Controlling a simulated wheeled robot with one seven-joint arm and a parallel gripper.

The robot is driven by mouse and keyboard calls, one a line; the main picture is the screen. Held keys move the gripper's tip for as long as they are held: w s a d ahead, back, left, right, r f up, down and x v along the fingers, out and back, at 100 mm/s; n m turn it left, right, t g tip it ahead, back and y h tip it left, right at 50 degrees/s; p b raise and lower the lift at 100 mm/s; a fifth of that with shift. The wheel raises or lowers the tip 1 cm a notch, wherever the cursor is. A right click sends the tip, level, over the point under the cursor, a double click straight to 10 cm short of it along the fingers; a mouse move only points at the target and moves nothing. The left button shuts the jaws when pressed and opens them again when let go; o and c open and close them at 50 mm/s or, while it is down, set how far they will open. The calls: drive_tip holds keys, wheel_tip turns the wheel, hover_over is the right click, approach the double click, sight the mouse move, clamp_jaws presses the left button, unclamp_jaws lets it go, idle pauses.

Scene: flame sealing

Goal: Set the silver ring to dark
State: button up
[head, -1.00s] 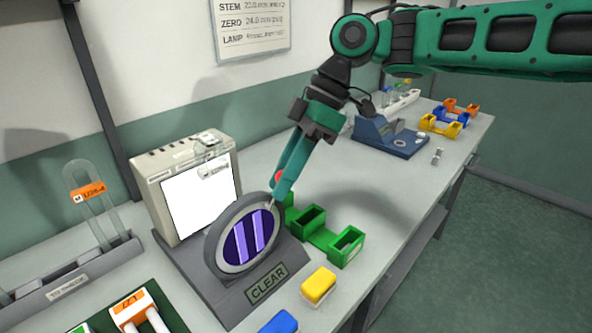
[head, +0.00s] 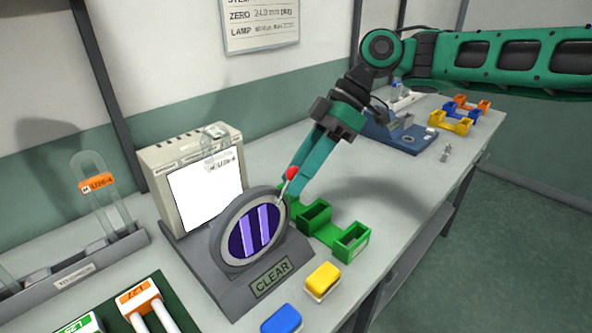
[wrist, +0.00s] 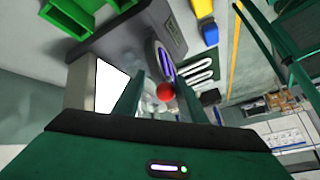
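The silver ring (head: 219,247) surrounds a round window with purple and pale stripes, upright on a grey stand. A thin lever with a red ball knob (head: 292,173) rises from the ring's upper right. A plate on the stand reads CLEAR (head: 272,275). My gripper (head: 297,180) is at the knob, pointing down. In the wrist view, its two fingers (wrist: 156,90) stand apart, with the red knob (wrist: 165,92) between them, closer to the right finger. A gap shows at the left finger. Whether the right finger touches the knob is unclear.
Green open holders (head: 335,230) stand close right of the ring. Yellow (head: 322,281) and blue (head: 283,320) blocks lie in front. A box with a lit white screen (head: 205,194) stands behind. Glass tubes in a rack (head: 75,266) are at left.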

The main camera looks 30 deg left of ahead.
drive_tip(key=shift+s, duration=0.2)
drive_tip(key=shift+w+r, duration=0.15)
drive_tip(key=shift+r, duration=0.15)
drive_tip(key=v, duration=1)
drive_tip(key=shift+w, duration=0.2)
drive_tip(key=shift+d, duration=0.15)
